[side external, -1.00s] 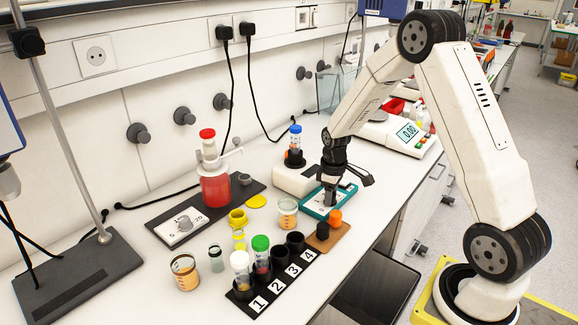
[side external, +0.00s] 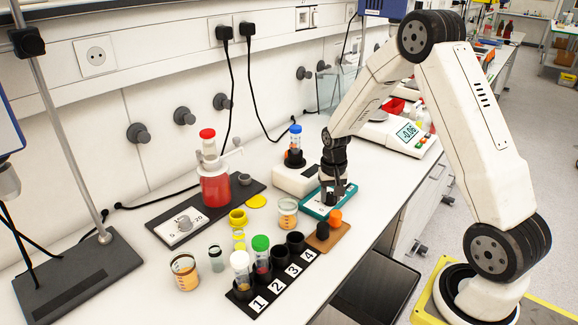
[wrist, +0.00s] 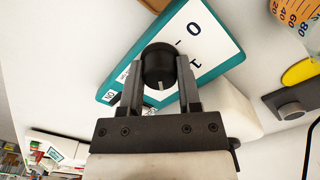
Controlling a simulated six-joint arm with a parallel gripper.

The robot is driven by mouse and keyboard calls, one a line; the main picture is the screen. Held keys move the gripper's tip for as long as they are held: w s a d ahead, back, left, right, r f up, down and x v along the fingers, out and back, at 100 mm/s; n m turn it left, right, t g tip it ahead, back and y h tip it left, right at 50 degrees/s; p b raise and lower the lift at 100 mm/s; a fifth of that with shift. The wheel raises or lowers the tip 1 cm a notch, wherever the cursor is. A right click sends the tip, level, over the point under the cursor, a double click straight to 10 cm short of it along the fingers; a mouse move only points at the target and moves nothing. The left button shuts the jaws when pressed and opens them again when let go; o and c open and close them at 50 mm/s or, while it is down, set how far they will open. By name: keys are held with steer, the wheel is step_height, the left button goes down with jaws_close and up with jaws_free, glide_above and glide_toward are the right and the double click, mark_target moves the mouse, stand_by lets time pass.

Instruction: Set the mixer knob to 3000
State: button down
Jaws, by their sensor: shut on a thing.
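The mixer knob (wrist: 158,64) is a round black knob with a pale pointer line. It stands on a white dial card in a teal frame (wrist: 215,62). In the wrist view my gripper (wrist: 160,78) is shut on the knob, one finger on each side. The pointer line faces down the picture, toward my gripper's body. A "0" and a "1" show on the card; the number at the pointer is hidden. In the side view my gripper (side external: 338,190) is over the teal frame (side external: 316,210), and the knob is hard to make out.
The white mixer base (side external: 292,180) carries a blue-capped tube (side external: 295,138) just behind. An orange-capped item (side external: 335,217) on a wooden block is close in front. A black numbered rack (side external: 275,283) with capped tubes is front left. A scale (side external: 405,135) is back right.

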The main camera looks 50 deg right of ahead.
mark_target(331, 194)
steer(key=m, duration=0.4)
steer(key=shift+m, duration=0.4)
steer(key=m, duration=0.5)
steer(key=shift+c, duration=1.5)
jaws_free()
steer(key=shift+r, duration=0.1)
steer(key=shift+r, duration=3.85)
